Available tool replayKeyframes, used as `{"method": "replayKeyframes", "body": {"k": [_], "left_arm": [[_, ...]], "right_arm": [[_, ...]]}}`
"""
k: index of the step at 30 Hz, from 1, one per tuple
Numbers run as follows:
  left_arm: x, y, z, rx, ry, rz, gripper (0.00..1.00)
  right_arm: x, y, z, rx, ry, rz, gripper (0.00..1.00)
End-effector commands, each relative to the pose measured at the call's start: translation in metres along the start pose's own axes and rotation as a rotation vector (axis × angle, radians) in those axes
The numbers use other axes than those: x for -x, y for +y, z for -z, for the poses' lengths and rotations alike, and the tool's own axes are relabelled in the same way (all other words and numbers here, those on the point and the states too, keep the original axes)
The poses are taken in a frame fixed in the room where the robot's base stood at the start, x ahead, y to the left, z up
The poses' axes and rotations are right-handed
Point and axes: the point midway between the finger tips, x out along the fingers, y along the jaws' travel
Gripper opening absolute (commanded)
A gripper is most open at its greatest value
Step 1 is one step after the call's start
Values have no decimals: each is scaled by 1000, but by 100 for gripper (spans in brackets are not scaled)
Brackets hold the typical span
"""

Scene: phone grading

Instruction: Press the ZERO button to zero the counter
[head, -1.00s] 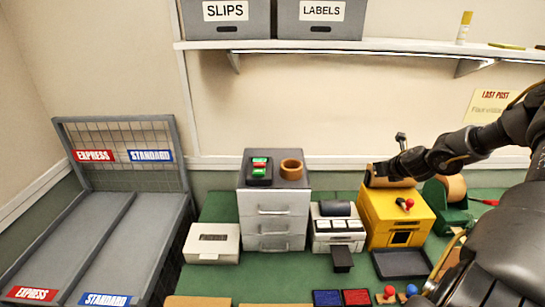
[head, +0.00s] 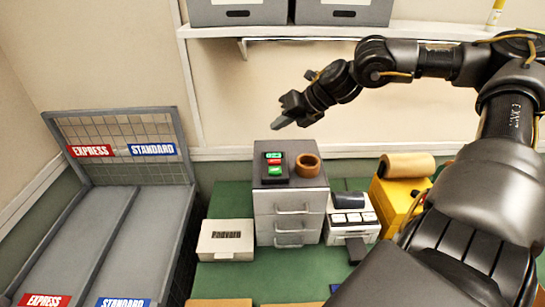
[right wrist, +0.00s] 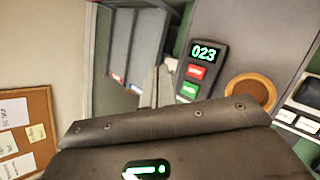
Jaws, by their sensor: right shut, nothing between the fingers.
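The counter (head: 275,168) is a small dark box on top of the grey drawer unit (head: 290,205). In the right wrist view its lit display (right wrist: 203,53) reads 023. Below the display are a red button (right wrist: 195,72) and a green button (right wrist: 189,89); their lettering is too small to read. My right gripper (head: 278,123) is shut and empty, in the air above the counter and apart from it. Its fingers (right wrist: 158,86) show beside the counter in the right wrist view. My left gripper is not in view.
A brown ring (head: 308,166) sits beside the counter on the drawer unit. A white box (head: 226,240) stands left of the drawers, a white machine (head: 352,220) and a yellow machine (head: 392,197) to the right. A sloped grey rack (head: 125,215) fills the left. A shelf (head: 330,31) runs above.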

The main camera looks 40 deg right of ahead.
Motion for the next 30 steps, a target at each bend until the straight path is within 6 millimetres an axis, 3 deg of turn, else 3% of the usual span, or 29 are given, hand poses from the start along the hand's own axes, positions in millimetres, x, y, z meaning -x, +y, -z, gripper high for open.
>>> {"method": "replayKeyframes", "body": {"k": [17, 30], "left_arm": [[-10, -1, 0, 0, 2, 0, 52], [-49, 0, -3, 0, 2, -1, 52]], "right_arm": [[-13, -7, 7, 4, 2, -1, 0], [-54, -38, 38, 3, 0, -1, 0]]}}
